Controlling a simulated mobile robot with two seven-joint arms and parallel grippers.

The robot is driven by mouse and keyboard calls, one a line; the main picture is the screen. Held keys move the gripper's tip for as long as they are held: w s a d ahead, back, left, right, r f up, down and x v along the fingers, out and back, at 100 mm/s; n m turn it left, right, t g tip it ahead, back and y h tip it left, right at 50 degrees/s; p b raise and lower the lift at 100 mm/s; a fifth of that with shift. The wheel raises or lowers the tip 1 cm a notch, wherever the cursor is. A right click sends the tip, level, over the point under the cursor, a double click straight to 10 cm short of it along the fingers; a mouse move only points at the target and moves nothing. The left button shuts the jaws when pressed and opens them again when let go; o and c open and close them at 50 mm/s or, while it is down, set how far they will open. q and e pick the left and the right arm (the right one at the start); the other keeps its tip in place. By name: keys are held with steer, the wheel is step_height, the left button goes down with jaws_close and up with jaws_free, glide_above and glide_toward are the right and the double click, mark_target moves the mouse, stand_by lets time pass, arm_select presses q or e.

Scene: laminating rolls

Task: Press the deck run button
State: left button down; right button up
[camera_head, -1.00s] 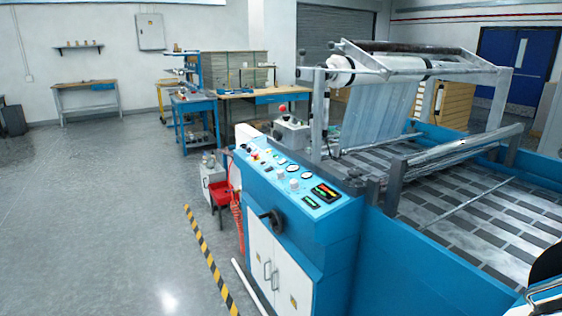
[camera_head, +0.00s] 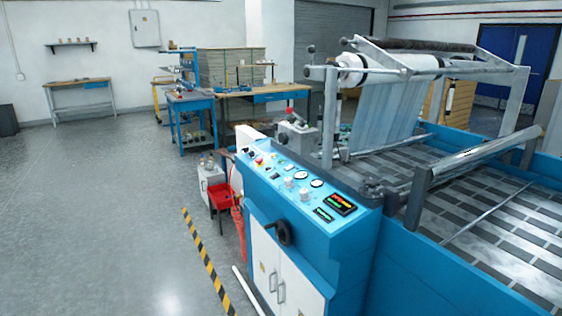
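The blue control console (camera_head: 330,236) of the laminating machine stands right of centre. Its sloped top panel (camera_head: 283,178) carries several small buttons, round gauges (camera_head: 316,183) and lit displays (camera_head: 335,203). A red knob (camera_head: 259,160) sits near the panel's far end. Which control is the deck run button cannot be told at this size. Neither of my grippers is in view.
A yellow-black floor stripe (camera_head: 207,262) runs along the machine's left side. The floor to the left (camera_head: 90,220) is clear. Workbenches (camera_head: 195,105) stand at the back.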

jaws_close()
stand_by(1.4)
